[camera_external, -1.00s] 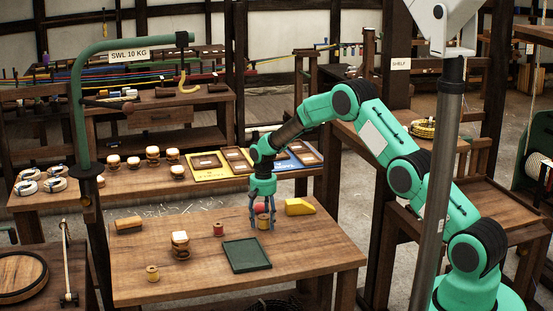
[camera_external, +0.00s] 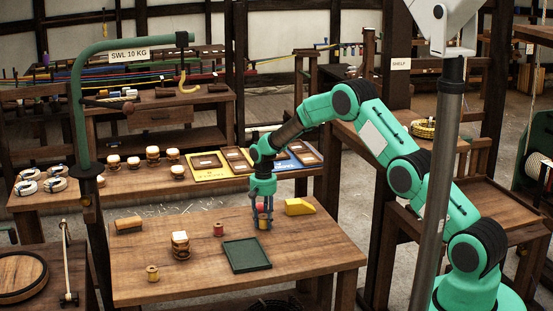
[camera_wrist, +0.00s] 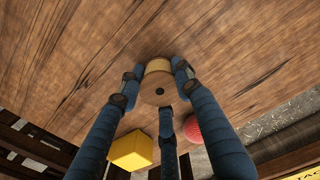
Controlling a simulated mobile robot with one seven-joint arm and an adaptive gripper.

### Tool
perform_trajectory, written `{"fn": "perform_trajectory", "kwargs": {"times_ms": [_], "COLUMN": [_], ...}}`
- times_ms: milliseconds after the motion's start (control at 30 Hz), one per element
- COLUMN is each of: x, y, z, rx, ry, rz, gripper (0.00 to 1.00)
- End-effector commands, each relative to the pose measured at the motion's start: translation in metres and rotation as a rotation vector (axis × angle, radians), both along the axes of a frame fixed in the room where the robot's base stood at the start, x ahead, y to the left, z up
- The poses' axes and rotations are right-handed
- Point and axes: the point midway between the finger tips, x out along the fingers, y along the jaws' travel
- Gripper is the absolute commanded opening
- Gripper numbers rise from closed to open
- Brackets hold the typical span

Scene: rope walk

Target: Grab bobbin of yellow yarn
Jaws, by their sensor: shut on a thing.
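A wooden bobbin with yellow yarn (camera_wrist: 158,70) sits between the fingers of my gripper (camera_wrist: 157,84) in the wrist view. The fingers are shut on its sides. In the external view my gripper (camera_external: 263,221) points down over the right part of the table, and the fingers partly hide the bobbin. I cannot tell whether the bobbin still touches the table. Another yellowish bobbin (camera_external: 152,272) stands near the table's front left.
A red ball (camera_wrist: 193,129) lies close to my fingers. The table's front right is clear.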

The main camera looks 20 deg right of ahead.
Motion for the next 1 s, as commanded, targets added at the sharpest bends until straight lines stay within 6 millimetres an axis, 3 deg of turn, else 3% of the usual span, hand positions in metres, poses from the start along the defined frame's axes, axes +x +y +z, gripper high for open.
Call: {"fn": "perform_trajectory", "kwargs": {"times_ms": [267, 467, 733, 1000], "x": [0.000, 0.001, -0.028, -0.070], "y": [0.000, 0.000, -0.011, -0.028], "z": [0.013, 0.037, 0.040, 0.044], "rx": [0.000, 0.001, -0.001, 0.000], "ry": [0.000, -0.002, 0.001, 0.001], "rz": [0.000, 0.000, 0.000, 0.000], "gripper": [0.03, 0.03, 0.03, 0.03]}}
